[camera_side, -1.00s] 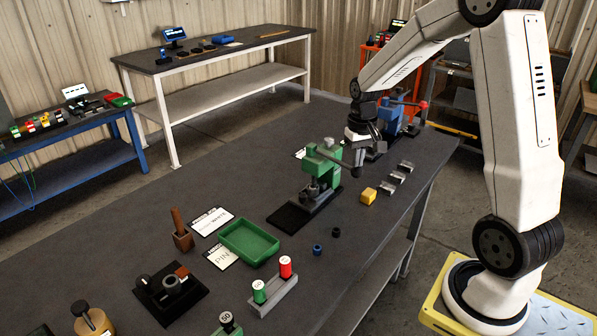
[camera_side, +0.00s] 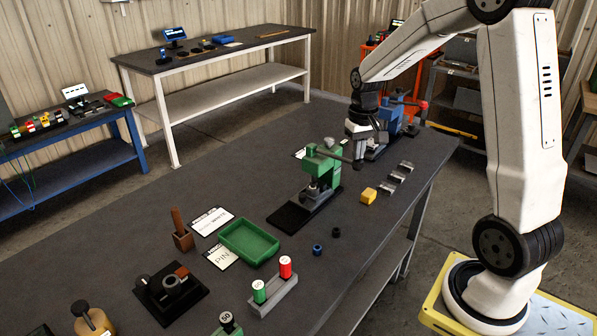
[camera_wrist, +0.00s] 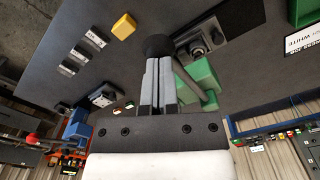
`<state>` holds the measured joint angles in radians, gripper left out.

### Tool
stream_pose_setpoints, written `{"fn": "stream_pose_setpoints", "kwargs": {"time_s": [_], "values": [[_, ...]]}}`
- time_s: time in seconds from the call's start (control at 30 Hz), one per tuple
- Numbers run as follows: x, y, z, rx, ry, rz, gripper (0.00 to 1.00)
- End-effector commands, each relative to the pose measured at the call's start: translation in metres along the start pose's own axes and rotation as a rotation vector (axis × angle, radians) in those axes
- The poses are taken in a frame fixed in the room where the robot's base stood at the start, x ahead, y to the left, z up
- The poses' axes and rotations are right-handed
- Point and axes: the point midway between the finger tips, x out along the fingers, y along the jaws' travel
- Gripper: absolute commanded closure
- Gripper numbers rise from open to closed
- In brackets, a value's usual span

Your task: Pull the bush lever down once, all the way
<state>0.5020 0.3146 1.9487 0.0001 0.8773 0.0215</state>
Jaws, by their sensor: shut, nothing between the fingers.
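The green press (camera_side: 322,165) stands on a black base on the bench, with its lever (camera_side: 335,156) reaching out to the right toward my gripper. My gripper (camera_side: 358,152) is shut and points down at the lever's outer end. In the wrist view my shut fingers (camera_wrist: 158,78) reach to the black round knob (camera_wrist: 158,46), with the green press (camera_wrist: 203,75) to their right. Nothing is between the fingers. I cannot tell whether the fingertips touch the knob. A blue press (camera_side: 385,135) with a red knob (camera_side: 423,105) stands behind my gripper.
A yellow block (camera_side: 368,196) and several grey metal parts (camera_side: 398,172) lie right of the green press. Small black and blue rings (camera_side: 318,249) lie in front. A green tray (camera_side: 249,241) is nearer left. The bench's right edge is close.

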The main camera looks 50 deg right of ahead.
Motion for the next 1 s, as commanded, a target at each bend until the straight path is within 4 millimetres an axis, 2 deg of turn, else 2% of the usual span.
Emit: {"fn": "stream_pose_setpoints", "kwargs": {"time_s": [1.0], "values": [[-0.043,0.0,0.0,0.0,0.0,0.0,1.0]]}}
